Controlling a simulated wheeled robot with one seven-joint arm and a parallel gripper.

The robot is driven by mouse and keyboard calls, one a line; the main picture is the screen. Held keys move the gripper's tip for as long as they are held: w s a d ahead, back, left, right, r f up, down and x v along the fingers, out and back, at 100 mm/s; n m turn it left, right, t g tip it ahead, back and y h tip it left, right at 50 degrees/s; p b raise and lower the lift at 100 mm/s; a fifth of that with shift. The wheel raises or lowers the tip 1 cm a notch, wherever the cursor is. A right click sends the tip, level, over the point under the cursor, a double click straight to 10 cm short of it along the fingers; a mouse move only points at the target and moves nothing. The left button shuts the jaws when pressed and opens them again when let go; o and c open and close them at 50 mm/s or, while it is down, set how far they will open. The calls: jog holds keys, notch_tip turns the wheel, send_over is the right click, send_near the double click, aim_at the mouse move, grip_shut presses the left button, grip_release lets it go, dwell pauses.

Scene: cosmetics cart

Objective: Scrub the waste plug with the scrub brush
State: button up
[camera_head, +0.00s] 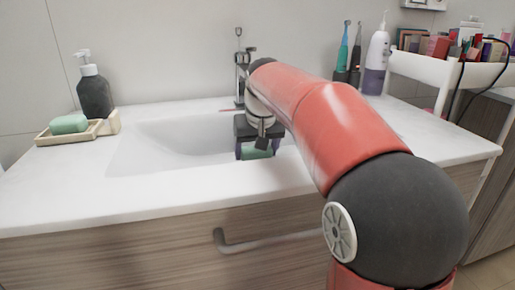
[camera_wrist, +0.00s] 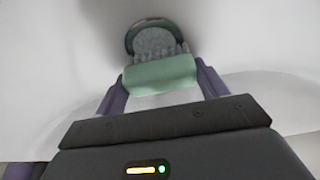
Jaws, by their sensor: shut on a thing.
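My gripper (camera_head: 254,150) reaches down into the sink basin and is shut on the green scrub brush (camera_head: 257,154). In the wrist view, the brush (camera_wrist: 160,76) sits between the two purple fingers, with its grey bristles facing away from my palm. The waste plug (camera_wrist: 152,40) shows just beyond the bristles as a grey disc inside a dark ring. The bristles overlap its near edge in the picture; I cannot tell whether they touch it. In the head view the plug is hidden by the basin's front edge and my arm.
The white sink basin (camera_head: 160,140) surrounds my gripper, with the faucet (camera_head: 240,65) behind it. A dark soap bottle (camera_head: 94,92) and a green soap bar (camera_head: 69,124) on a tray stand at left. Electric toothbrushes (camera_head: 355,60) and a white-purple bottle (camera_head: 377,60) stand at back right.

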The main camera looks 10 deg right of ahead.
jog(key=shift+s+r, duration=0.1)
jog(key=shift+s, duration=0.6)
jog(key=shift+s+b, duration=0.55)
jog(key=shift+s, duration=0.1)
jog(key=shift+w+p, duration=0.65)
jog(key=shift+w, duration=0.8)
jog(key=shift+s+f+b, duration=0.15)
jog(key=shift+s+b, duration=0.15)
jog(key=shift+s, duration=0.4)
jog(key=shift+s+f+b, duration=0.15)
jog(key=shift+s+b, duration=0.1)
jog(key=shift+s, duration=0.4)
jog(key=shift+w+r+p, duration=0.25)
jog(key=shift+w+p, duration=0.05)
jog(key=shift+p, duration=0.25)
jog(key=shift+w+f, duration=0.1)
jog(key=shift+w, duration=0.9)
jog(key=shift+s+f+b, duration=0.2)
jog(key=shift+s+b, duration=0.4)
jog(key=shift+s, duration=0.7)
jog(key=shift+s+r+p, duration=0.2)
jog(key=shift+r+p, duration=0.7)
jog(key=shift+r, duration=2.8)
